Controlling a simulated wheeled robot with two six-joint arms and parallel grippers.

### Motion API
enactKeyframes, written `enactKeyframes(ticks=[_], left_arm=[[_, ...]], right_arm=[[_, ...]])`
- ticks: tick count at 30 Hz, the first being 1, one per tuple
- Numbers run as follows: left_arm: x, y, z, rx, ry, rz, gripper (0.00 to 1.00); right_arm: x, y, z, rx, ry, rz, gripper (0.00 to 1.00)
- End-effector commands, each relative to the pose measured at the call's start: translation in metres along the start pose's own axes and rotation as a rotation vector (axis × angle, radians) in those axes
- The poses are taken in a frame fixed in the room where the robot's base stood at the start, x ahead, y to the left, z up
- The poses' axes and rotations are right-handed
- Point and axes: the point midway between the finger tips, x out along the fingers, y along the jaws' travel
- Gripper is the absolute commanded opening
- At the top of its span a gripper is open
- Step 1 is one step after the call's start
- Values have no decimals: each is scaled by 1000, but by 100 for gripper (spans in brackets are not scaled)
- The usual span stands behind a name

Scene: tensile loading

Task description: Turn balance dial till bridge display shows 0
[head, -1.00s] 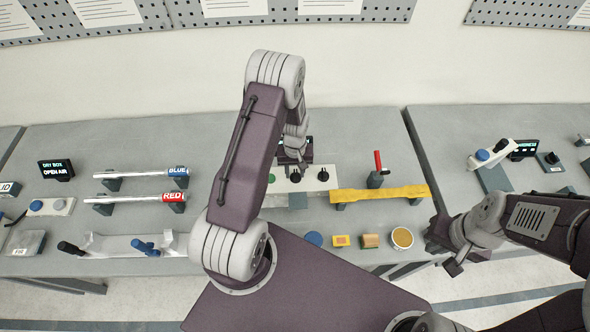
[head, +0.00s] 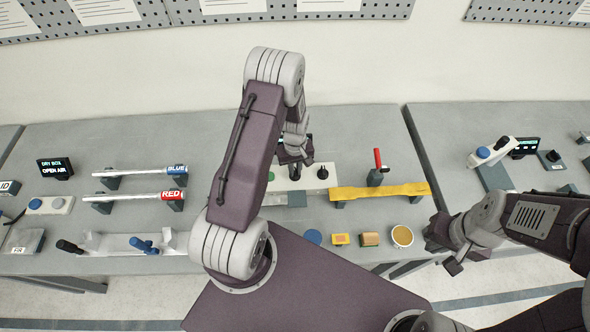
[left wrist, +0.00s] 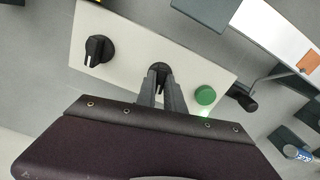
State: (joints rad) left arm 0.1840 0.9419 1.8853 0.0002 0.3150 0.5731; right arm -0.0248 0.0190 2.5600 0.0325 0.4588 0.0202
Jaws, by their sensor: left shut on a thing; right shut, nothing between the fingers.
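A white control panel (left wrist: 130,35) carries two black dials and a green button (left wrist: 205,95). My left gripper (left wrist: 161,78) is shut on the middle dial (left wrist: 159,68), between the other dial (left wrist: 98,50) and the button. In the head view, my left gripper (head: 295,168) reaches down to the panel (head: 308,183), and the free dial (head: 322,173) stands to its right. The bridge display (head: 309,139) is almost wholly hidden behind my left arm, so its reading cannot be seen. No dial label is legible. My right gripper (head: 448,260) is shut and empty, near the table's front edge.
A yellow bar (head: 380,192) lies right of the panel, with a red-handled tool (head: 378,165) behind it. Blue- and red-labelled rods (head: 135,196) lie at left.

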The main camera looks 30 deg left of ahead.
Motion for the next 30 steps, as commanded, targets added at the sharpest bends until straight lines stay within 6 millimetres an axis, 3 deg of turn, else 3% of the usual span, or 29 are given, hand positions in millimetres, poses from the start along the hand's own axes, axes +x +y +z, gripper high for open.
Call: enactKeyframes(ticks=[13, 30], left_arm=[[0, 0, -1, -257, 3, 2, 0], [-1, 0, -1, -318, 3, 2, 0]], right_arm=[[7, 0, 1, 0, 0, 0, 0], [8, 0, 1, 0, 0, 0, 0]])
